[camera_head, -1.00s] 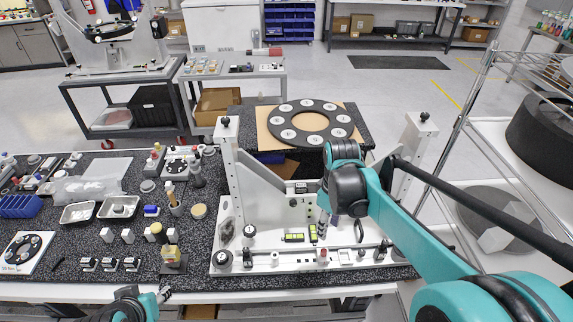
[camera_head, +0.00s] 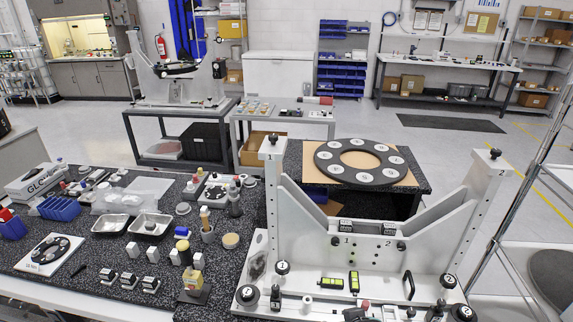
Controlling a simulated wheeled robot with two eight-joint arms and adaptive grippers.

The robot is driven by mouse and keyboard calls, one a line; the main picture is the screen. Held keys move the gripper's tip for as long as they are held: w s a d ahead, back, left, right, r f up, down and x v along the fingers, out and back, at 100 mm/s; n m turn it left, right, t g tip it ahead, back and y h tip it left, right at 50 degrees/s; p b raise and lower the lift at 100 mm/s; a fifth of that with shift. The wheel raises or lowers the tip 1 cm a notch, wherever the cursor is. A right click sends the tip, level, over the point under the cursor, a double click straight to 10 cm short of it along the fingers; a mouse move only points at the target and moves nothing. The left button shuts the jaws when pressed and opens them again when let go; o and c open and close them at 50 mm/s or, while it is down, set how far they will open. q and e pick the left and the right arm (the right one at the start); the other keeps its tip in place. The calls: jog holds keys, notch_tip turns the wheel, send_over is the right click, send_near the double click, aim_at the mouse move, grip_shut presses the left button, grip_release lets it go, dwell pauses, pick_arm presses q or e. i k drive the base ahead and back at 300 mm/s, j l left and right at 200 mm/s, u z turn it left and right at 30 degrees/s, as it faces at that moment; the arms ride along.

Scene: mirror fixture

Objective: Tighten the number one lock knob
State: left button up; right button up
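The white mirror fixture (camera_head: 300,215) stands at the bottom right of the head view, with two upright posts joined by a crossbar. A small black knob (camera_head: 334,241) sits on the crossbar beside a "1" mark. A similar knob (camera_head: 401,245) sits beside a "2" mark. Black knobs also top the left post (camera_head: 272,139), marked "1", and the right post (camera_head: 495,153), marked "2". I cannot tell how tight any knob is. Neither gripper is in view.
A black ring with several white discs (camera_head: 361,159) lies on a table behind the fixture. The dark speckled bench (camera_head: 110,255) left of it holds metal trays (camera_head: 150,224), blue bins (camera_head: 58,208) and small parts. A wire rack (camera_head: 510,225) stands at the right.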

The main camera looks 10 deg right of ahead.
aim_at(247, 295)
jog(key=k+l, duration=0.3)
jog(key=l, duration=0.15)
jog(key=k+l, duration=0.3)
jog(key=l, duration=0.15)
jog(key=k+l, duration=0.3)
jog(key=l, duration=0.15)
